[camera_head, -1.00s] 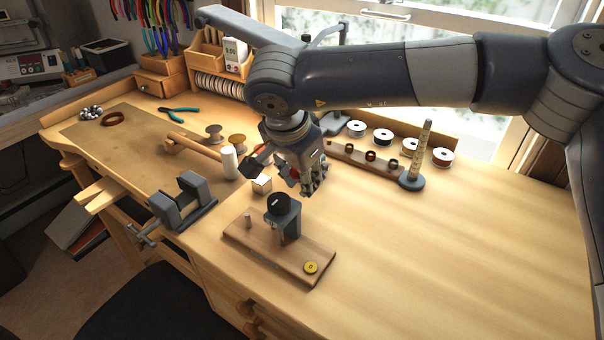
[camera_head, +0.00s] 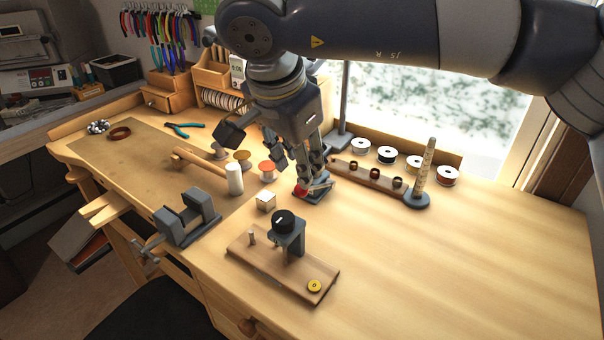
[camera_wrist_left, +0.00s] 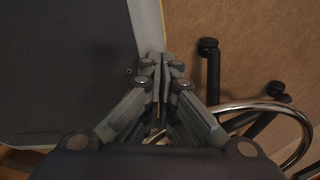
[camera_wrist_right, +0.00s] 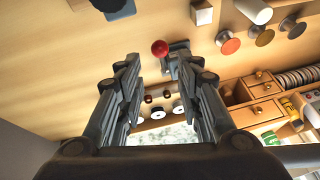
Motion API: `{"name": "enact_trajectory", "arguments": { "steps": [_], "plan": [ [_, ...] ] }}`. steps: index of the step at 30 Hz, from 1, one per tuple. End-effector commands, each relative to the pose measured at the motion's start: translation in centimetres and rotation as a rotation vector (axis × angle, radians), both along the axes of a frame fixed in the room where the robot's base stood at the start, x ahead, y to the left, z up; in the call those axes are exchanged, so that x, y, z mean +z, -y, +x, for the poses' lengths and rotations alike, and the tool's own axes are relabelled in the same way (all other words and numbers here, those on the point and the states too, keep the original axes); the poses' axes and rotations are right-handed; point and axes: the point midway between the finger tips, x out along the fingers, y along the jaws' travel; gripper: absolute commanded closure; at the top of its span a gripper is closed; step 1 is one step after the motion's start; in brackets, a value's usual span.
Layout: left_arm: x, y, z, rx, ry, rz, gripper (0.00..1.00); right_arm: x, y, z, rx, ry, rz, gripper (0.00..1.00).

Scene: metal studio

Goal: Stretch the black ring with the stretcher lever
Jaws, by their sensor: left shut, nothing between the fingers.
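My right gripper (camera_head: 308,160) reaches down over the bench from the right. Its fingers stand apart in the right wrist view (camera_wrist_right: 151,68). A red ball knob (camera_wrist_right: 160,47) shows just beyond the gap, by a dark metal piece (camera_wrist_right: 178,58); I take these for the stretcher lever and its base. In the head view the red knob (camera_head: 300,190) sits low beside the fingertips, which partly hide the device. My left gripper (camera_wrist_left: 157,66) is shut and empty, away from the bench.
A wooden stand (camera_head: 305,280) with a black-topped grey post (camera_head: 285,222) is in front. A tapered mandrel (camera_head: 424,172) stands right. The front right bench is clear.

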Motion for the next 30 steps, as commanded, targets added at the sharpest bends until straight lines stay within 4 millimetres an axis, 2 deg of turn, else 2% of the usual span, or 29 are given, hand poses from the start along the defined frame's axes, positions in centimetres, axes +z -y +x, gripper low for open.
{"name": "enact_trajectory", "arguments": {
  "steps": [3,11,12,15,16,17,20,22,24,26,27,29,30],
  "plan": [
    [0.0,0.0,0.0,0.0,0.0,0.0,1.0,0.7,-0.1,-0.3,0.001,-0.001,0.0,0.67],
    [0.0,0.1,0.0,0.0,0.0,0.0,1.0,0.9,-0.1,-0.4,0.001,-0.002,0.0,0.67],
    [0.0,0.1,0.1,0.0,0.0,0.0,1.0,0.9,-0.1,-0.4,0.001,-0.002,0.0,0.69],
    [0.1,0.1,0.1,-0.001,0.0,0.0,1.0,0.8,-0.6,-0.6,0.003,-0.015,0.02,0.92],
    [0.2,0.1,0.1,-0.001,0.0,-0.001,1.0,0.7,-1.0,-0.9,0.006,-0.029,0.04,0.99],
    [0.3,0.1,0.1,-0.003,0.0,-0.001,1.0,0.6,-1.6,-1.2,0.008,-0.048,0.071,1.0],
    [0.9,0.2,0.3,-0.012,0.0,-0.001,1.0,0.3,-4.8,-3.4,0.014,-0.161,0.237,1.0],
    [1.5,0.4,0.6,-0.021,-0.001,-0.001,1.0,0.8,-8.0,-5.6,0.004,-0.278,0.41,1.0],
    [2.1,0.6,0.9,-0.032,-0.001,-0.001,1.0,2.5,-11.3,-7.9,-0.027,-0.417,0.606,1.0],
    [2.6,0.8,1.2,-0.043,0.0,-0.001,1.0,4.9,-13.7,-9.6,-0.07,-0.537,0.776,1.0],
    [2.9,0.9,1.3,-0.049,0.0,-0.001,1.0,6.9,-15.2,-10.6,-0.105,-0.621,0.888,1.0],
    [3.3,1.1,1.6,-0.06,0.0,-0.001,1.0,10.4,-16.9,-11.4,-0.172,-0.745,1.053,1.0],
    [3.6,1.2,1.8,-0.066,0.001,-0.001,1.0,12.9,-17.8,-11.7,-0.223,-0.831,1.16,1.0]
  ]
}}
